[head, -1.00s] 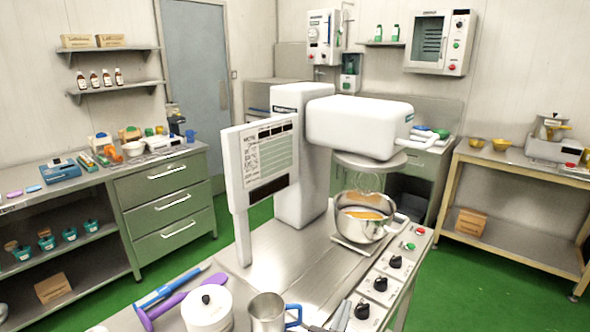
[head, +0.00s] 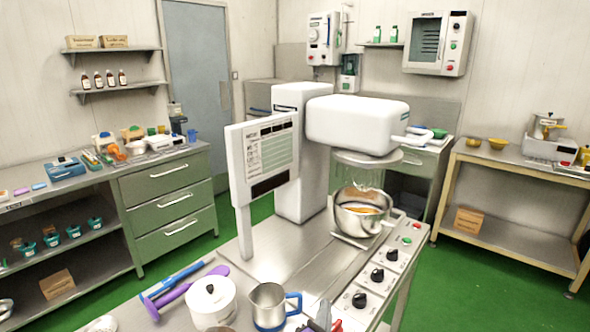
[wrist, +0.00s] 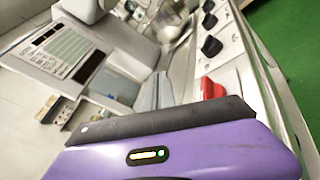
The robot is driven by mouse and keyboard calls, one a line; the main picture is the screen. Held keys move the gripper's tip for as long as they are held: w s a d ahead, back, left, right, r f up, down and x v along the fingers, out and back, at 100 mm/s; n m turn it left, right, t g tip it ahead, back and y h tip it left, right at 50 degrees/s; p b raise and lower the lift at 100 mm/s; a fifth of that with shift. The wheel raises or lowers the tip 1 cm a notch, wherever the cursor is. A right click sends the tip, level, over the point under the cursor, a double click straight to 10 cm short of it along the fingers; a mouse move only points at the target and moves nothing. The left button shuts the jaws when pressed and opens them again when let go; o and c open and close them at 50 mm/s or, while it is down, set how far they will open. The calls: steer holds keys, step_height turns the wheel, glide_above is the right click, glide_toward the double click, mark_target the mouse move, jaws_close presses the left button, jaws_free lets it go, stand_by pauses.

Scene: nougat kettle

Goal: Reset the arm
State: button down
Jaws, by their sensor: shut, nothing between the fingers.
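My gripper (wrist: 156,94) shows in the wrist view as narrow grey-blue fingers beyond the purple housing (wrist: 180,150) with its small lit indicator. The fingers are together and empty. They are over the steel worktop, near a red object (wrist: 210,89) that is too blurred to identify. In the head view, a dark grey shape (head: 322,316) is cut off at the bottom edge; I cannot tell whether it is part of my gripper.
The white mixer (head: 358,124) stands over a steel bowl (head: 361,221) with orange contents. A white lidded pot (head: 211,303), steel mug (head: 267,306) and purple tool (head: 178,291) occupy the worktop's front. Control knobs (head: 377,275) line its right side. Green floor is open beyond.

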steer(key=s+f+m+y, duration=0.1)
steer(key=s+m, duration=0.1)
steer(key=s+f+m+y, duration=0.1)
steer(key=s+m, duration=0.1)
steer(key=s, duration=0.1)
steer(key=s+f+m+y, duration=0.1)
steer(key=s, duration=0.2)
steer(key=shift+s+a+f+m+y, duration=0.1)
steer(key=shift+s+f+m+y, duration=0.15)
steer(key=shift+f+m+y, duration=0.15)
steer(key=s+d+r+m+b, duration=0.1)
steer(key=s+d+m, duration=0.3)
steer(key=s, duration=0.9)
steer(key=s+d+r+m+g, duration=0.1)
steer(key=s+d+r+m, duration=0.2)
steer(key=s+m, duration=0.6)
steer(key=s+d+r+m+b, duration=0.1)
steer(key=s+d+r+m, duration=0.2)
steer(key=s, duration=1.6)
steer(key=d+m, duration=0.3)
steer(key=shift+s+m+g+h+b, duration=0.25)
steer(key=shift+m+g+h+b, duration=0.05)
steer(key=shift+m+g+b, duration=0.1)
